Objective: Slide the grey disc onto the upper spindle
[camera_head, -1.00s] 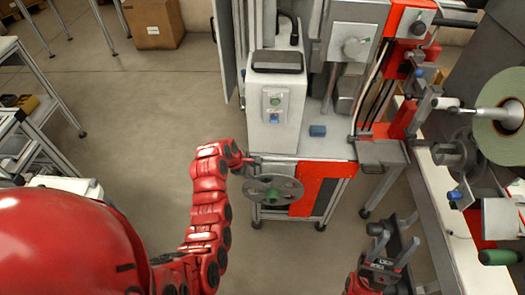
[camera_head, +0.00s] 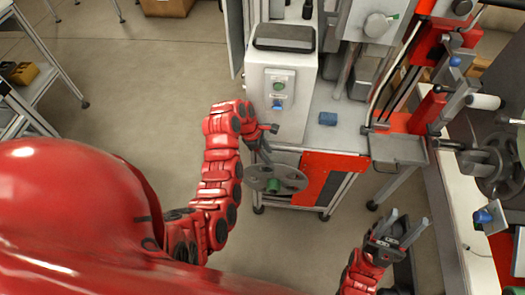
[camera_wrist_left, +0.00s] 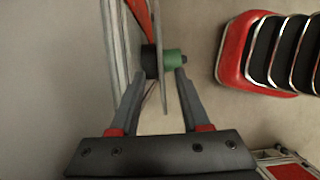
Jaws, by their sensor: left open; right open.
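The grey disc (camera_head: 264,184), with round holes and a green hub (camera_head: 291,178), is in front of the machine's lower front. In the left wrist view the disc (camera_wrist_left: 165,95) is seen edge-on, with a green cylinder on its right and a black one on its left. My left gripper (camera_head: 263,155) is open, its fingers on either side of the disc's edge with gaps visible. My right gripper (camera_head: 409,222) is open and empty, right of the disc. A white cylinder (camera_head: 484,101) sticks out at the right; I cannot tell whether it is the upper spindle.
The machine's white box (camera_head: 277,95) stands behind the disc, beside an orange-red panel (camera_head: 318,178). Another grey reel (camera_head: 508,165) is at the far right.

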